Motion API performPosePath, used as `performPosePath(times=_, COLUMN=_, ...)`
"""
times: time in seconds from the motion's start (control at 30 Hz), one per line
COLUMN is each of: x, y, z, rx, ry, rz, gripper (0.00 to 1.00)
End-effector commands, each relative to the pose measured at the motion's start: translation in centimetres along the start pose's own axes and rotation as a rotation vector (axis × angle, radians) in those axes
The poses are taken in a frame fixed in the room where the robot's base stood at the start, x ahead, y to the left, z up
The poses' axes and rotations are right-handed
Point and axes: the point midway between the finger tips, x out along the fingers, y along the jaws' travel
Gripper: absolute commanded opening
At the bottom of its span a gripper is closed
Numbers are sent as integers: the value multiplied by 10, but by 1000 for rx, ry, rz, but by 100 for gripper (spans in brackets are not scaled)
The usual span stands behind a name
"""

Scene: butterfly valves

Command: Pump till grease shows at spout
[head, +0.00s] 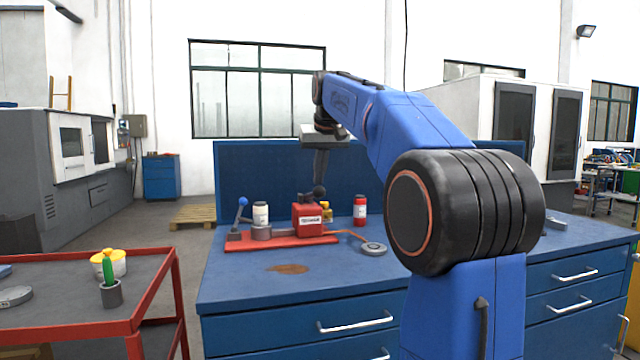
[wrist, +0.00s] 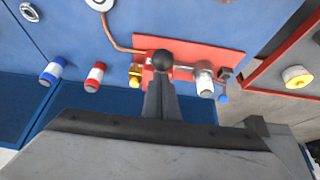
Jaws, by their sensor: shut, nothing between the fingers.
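A red pump box (head: 309,217) with a label stands on a red base plate (head: 283,244) on the blue bench. A black ball knob (head: 319,191) is above the box; it also shows in the wrist view (wrist: 162,61). My gripper (head: 320,178) points down, shut and empty, with its tips close to the knob. In the wrist view its fingers (wrist: 159,84) end just at the knob; I cannot tell whether they touch. An orange hose (head: 352,235) runs from the box to a round grey fitting (head: 374,248). I cannot make out any grease there.
A brown stain (head: 288,268) marks the bench front. A red cart (head: 150,300) stands left.

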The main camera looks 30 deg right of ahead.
Motion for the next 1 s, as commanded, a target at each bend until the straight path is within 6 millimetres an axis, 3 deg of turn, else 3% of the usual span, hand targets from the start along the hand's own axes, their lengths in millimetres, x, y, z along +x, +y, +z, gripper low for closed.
performPosePath(times=0.73, x=43, y=0, z=35, rx=0, ry=-3, rz=0, gripper=0)
performPosePath(times=1.0, x=31, y=0, z=24, rx=0, ry=-1, rz=0, gripper=0)
